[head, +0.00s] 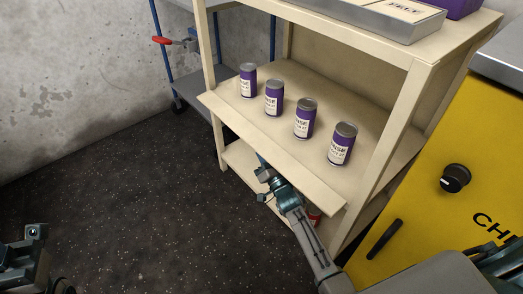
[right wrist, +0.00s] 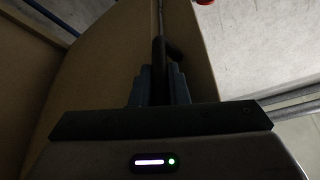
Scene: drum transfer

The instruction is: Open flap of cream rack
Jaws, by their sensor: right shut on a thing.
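The cream rack (head: 404,122) stands at the centre right. Its flap (head: 270,148) is a long cream board at the front of the can shelf, jutting out past the front posts. My right gripper (head: 263,172) is at the flap's lower edge, near its middle. In the right wrist view its fingers (right wrist: 159,85) are shut on a dark handle (right wrist: 158,50) against a cream panel. The grip is dim, and the flap's exact angle is hard to tell. My left gripper (head: 36,232) is at the lower left, away from the rack; its jaw opening is unclear.
Several purple cans, one being the rightmost can (head: 342,144), stand upright behind the flap. A grey tray (head: 365,14) is on top. A yellow cabinet (head: 440,150) stands close on the right. A blue-framed cart (head: 190,75) is behind. The dark floor (head: 120,200) at left is clear.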

